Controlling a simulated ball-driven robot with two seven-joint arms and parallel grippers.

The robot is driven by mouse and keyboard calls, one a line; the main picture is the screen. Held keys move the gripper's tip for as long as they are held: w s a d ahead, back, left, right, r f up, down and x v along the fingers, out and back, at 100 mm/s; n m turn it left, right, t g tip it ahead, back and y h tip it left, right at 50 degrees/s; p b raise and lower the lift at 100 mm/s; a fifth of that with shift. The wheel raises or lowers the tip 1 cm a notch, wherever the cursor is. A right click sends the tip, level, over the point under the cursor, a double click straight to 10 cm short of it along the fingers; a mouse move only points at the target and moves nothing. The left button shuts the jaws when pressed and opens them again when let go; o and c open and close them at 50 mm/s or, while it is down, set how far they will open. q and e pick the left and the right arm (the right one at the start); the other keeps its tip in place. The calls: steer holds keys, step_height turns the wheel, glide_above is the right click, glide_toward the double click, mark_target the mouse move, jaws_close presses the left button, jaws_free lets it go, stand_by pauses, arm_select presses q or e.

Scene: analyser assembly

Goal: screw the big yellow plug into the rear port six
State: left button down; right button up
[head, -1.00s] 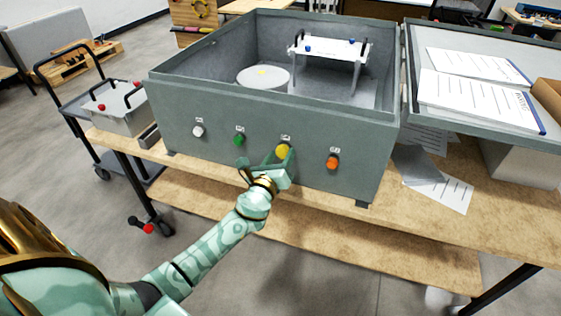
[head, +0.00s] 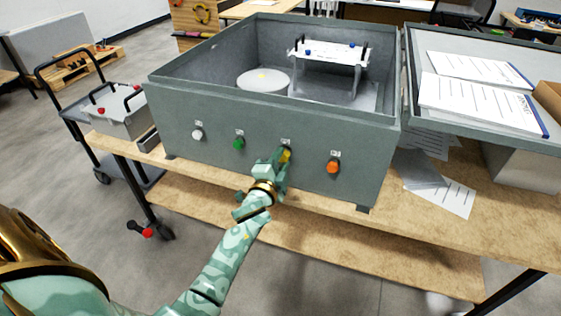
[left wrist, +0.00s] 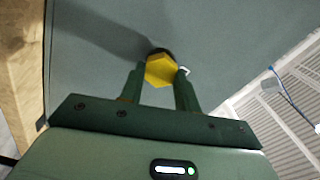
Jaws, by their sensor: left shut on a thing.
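The big yellow plug (head: 286,155) is at the third port from the left on the front face of the grey analyser box (head: 230,165). In the left wrist view the plug's hexagonal head (left wrist: 161,70) sits against a dark round port in the grey wall. My left gripper (head: 280,158) is shut on the plug, with one finger on each side of its head. The gripper partly hides the plug in the head view. How deep the plug sits in the port cannot be told. My right gripper is not in view.
A white plug (head: 197,134), a green plug (head: 239,143) and an orange plug (head: 333,165) sit in the same face. The box stands on a wooden table (head: 440,205), its open lid (head: 415,60) on the right bearing papers (head: 480,100). A trolley (head: 70,120) is at left.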

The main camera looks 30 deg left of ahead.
arm_select(q)
steer(key=m, duration=0.5)
steer(key=shift+f+b, duration=0.25)
steer(key=shift+b, duration=0.05)
steer(key=m, duration=0.5)
steer(key=shift+a+r+m, duration=0.1)
steer(key=shift+r+m, duration=0.05)
steer(key=shift+m, duration=0.15)
steer(key=m+p, duration=0.1)
steer(key=m, duration=0.6)
steer(key=shift+p, duration=0.4)
steer(key=m+p, duration=0.2)
steer(key=m, duration=0.4)
steer(key=shift+a+m, duration=0.1)
steer(key=shift+m, duration=0.2)
